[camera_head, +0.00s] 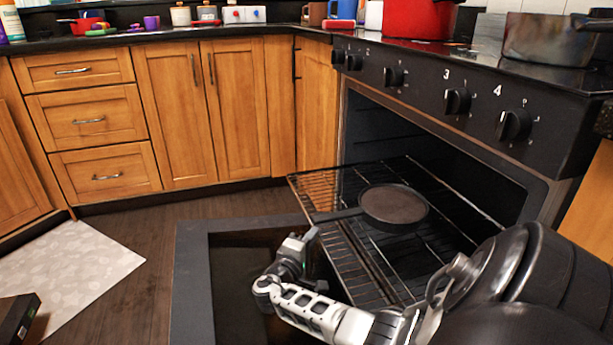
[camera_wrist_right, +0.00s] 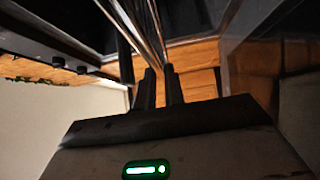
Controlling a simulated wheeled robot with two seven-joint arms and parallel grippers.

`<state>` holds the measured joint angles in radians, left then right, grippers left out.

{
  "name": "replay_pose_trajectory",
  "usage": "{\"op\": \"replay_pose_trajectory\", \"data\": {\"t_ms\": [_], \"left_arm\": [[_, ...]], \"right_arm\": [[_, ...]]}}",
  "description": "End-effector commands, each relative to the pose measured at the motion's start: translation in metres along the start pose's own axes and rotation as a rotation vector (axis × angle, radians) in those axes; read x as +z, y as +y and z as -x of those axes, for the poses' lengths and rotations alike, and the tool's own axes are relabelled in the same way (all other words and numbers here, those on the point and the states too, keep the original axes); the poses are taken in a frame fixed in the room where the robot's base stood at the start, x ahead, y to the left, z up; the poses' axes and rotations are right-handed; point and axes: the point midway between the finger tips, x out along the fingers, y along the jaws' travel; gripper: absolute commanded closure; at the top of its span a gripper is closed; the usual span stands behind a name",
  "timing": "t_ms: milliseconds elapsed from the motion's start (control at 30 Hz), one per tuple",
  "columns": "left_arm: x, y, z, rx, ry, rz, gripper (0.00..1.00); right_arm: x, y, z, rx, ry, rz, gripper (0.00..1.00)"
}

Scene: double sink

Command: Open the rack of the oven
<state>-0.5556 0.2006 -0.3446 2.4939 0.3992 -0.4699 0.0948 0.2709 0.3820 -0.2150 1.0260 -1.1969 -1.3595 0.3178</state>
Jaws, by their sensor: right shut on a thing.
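The oven rack (camera_head: 328,190) is a wire grid. It sticks out of the open oven (camera_head: 400,135) over the lowered oven door (camera_head: 192,285). A dark round pan (camera_head: 394,206) rests on it, handle pointing left. My right gripper (camera_head: 311,235) is at the rack's outer edge, below the pan handle's end. In the right wrist view, my right gripper's fingers (camera_wrist_right: 160,85) are close together at the thin metal rods of the rack (camera_wrist_right: 148,30). They are shut on the rack, though the exact contact is hard to see. My left gripper is not in view.
Stove knobs (camera_head: 457,102) line the panel above the oven. A red pot (camera_head: 418,18) and a grey pot (camera_head: 548,40) stand on the cooktop. Wooden cabinets (camera_head: 170,110) stand behind. A pale mat (camera_head: 75,265) lies on the left floor, with bare floor beside the door.

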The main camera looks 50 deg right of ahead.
Motion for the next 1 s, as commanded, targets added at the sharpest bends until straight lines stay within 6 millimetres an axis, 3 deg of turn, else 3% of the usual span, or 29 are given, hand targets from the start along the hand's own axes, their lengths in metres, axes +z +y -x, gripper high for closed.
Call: {"op": "replay_pose_trajectory", "data": {"t_ms": [367,400,467,500,833,1000], "left_arm": [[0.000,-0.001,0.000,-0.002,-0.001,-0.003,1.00],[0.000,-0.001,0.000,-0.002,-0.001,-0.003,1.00],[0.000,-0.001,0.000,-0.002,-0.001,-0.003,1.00],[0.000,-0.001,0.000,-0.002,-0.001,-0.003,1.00],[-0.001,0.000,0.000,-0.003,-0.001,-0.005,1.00],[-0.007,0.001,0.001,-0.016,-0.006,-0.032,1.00]], "right_arm": [[-0.001,0.000,0.001,0.000,-0.001,0.000,1.00],[-0.001,0.000,0.001,0.000,-0.001,0.000,0.86],[-0.001,0.000,0.001,0.000,-0.001,0.000,0.70],[-0.001,0.000,0.001,0.000,-0.001,0.000,0.67],[-0.001,0.000,0.005,-0.001,-0.001,0.000,0.67],[-0.001,0.002,0.029,-0.004,0.000,0.000,0.67]]}}
